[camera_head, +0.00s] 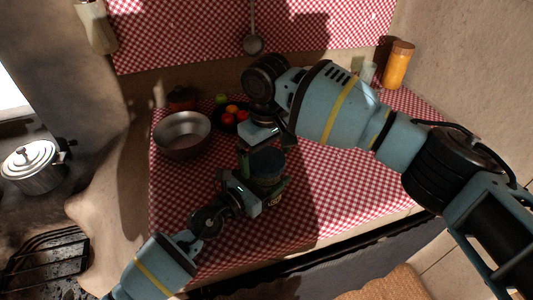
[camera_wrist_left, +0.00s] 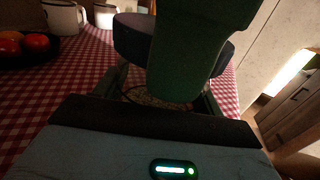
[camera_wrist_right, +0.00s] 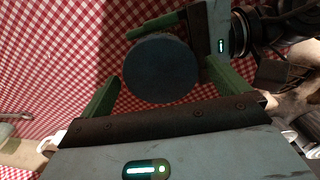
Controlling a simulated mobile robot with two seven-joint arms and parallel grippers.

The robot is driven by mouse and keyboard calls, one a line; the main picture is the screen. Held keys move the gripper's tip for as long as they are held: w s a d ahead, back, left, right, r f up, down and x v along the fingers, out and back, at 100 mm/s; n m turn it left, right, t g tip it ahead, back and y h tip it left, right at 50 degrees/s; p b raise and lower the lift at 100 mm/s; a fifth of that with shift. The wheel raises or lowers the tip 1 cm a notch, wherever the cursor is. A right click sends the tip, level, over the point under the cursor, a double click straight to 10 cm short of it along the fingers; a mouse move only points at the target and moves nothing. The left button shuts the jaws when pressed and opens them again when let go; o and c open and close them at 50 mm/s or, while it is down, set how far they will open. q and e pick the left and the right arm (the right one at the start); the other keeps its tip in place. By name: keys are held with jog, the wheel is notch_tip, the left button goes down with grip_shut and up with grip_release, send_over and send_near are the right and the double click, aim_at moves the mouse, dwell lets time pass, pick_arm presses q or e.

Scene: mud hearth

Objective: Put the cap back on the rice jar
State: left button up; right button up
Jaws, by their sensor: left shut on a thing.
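The rice jar (camera_wrist_left: 150,97) stands upright between the fingers of my left gripper (camera_head: 262,194), which is shut on it. Pale grains show through its glass in the left wrist view. The round dark cap (camera_wrist_right: 160,68) is over the jar's mouth; it also shows in the head view (camera_head: 267,163). I cannot tell whether it is fully seated. My right gripper (camera_wrist_right: 163,72) comes from above with its fingers apart on either side of the cap, with small gaps visible. One green finger hides part of cap and jar in the left wrist view.
A metal bowl (camera_head: 182,134) and a dark dish of fruit (camera_head: 228,119) stand at the back left on the checkered cloth (camera_head: 340,190). An orange canister (camera_head: 398,65) stands at the back right. The cloth right of the jar is clear.

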pick_arm(q)
jog(key=shift+f, duration=0.1)
pick_arm(e)
notch_tip(320, 180, up, 12)
dwell(0.5)
pick_arm(q)
jog(key=o, duration=1.9)
jog(key=shift+o, duration=0.2)
jog(key=shift+a, duration=0.1)
jog(key=v, duration=0.6)
jog(key=shift+s+a, duration=0.25)
jog(key=shift+s, duration=0.05)
jog(key=shift+s+a, duration=0.35)
pick_arm(e)
jog(key=shift+r, duration=0.5)
